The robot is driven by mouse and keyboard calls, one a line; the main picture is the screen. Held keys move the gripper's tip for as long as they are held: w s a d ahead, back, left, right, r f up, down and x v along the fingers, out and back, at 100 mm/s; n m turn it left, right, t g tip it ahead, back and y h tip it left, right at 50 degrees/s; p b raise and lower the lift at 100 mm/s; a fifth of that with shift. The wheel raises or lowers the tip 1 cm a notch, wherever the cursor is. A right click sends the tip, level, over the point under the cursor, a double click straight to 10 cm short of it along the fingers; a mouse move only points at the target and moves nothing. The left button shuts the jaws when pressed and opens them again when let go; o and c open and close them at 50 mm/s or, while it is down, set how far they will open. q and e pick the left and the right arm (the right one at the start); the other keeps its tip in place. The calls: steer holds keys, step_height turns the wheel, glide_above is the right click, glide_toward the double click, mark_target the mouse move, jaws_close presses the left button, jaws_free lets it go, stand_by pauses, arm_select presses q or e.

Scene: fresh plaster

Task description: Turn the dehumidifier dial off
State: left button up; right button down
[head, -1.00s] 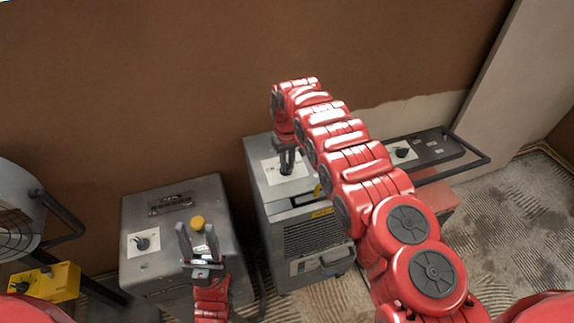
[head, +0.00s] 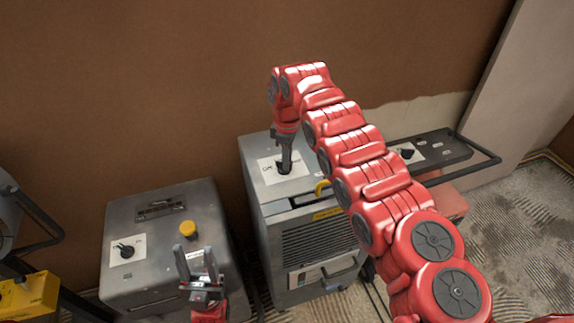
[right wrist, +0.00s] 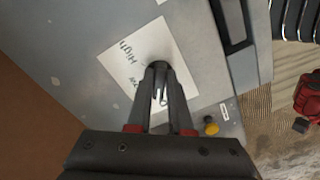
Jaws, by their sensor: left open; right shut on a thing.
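The grey vented machine (head: 262,204), seemingly the dehumidifier, stands in the middle of the head view. A white label plate (head: 300,170) is on its top; in the right wrist view the plate (right wrist: 121,61) shows "High" and partly hidden lettering. My right gripper (head: 285,165) reaches down onto the plate, shut on the black dial (right wrist: 155,65). Fingers hide most of the dial, so its pointer setting cannot be told. My left gripper (head: 195,256) is open and empty, in front of the left grey box.
The left grey box (head: 150,212) has its own black dial (head: 124,250) and a yellow button (head: 188,229). Another black dial (head: 407,154) sits on a dark panel at right, beside a black bar handle (head: 475,165). A yellow box (head: 30,295) is at lower left.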

steer(key=shift+n+b, duration=0.3)
steer(key=shift+n, duration=0.1)
steer(key=c, duration=0.8)
jaws_free()
